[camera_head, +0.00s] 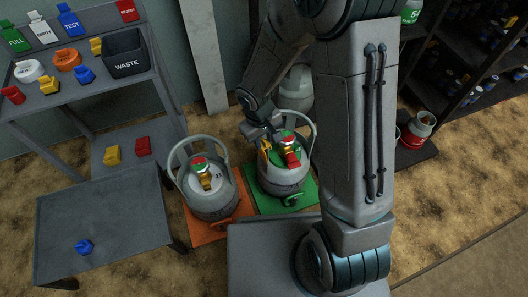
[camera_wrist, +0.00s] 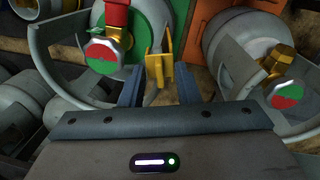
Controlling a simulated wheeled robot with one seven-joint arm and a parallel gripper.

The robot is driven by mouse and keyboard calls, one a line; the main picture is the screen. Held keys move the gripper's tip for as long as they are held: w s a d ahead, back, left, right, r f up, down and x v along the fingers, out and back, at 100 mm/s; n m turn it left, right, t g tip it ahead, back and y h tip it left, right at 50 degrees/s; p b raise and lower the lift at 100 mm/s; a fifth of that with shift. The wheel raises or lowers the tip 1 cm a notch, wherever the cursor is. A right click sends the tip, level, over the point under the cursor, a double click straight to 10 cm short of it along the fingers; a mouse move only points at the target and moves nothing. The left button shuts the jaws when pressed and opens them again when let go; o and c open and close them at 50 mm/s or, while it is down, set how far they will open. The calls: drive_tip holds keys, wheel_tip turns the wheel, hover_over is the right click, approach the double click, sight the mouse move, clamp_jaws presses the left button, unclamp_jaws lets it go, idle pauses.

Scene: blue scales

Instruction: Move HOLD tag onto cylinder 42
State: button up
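My gripper (camera_head: 262,136) is above the left side of the grey cylinder on the green mat (camera_head: 310,193). A yellow tag-like piece (camera_wrist: 160,70), with no readable word, is between its fingertips (camera_wrist: 160,88), and the fingers look closed on it. It stands beside the valve, seemingly apart from it. This cylinder (camera_head: 280,183) has a red piece (camera_head: 292,158) at its valve. A second grey cylinder (camera_head: 212,201) stands on an orange mat (camera_head: 217,230); its brass valve (camera_wrist: 278,60) shows in the wrist view. I cannot read either cylinder's number with certainty.
A grey shelf at left holds FULL (camera_head: 15,40), TEST (camera_head: 70,22) and REJECT (camera_head: 127,10) tags, coloured pieces and a WASTE bin (camera_head: 125,55). A blue piece (camera_head: 84,246) lies on the low grey table (camera_head: 130,215). Curved guard rails rise around both cylinder tops.

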clamp_jaws()
drive_tip(key=shift+r, duration=0.1)
drive_tip(key=shift+r+p, duration=1.75)
drive_tip(key=shift+r, duration=0.25)
drive_tip(key=shift+s, duration=0.1)
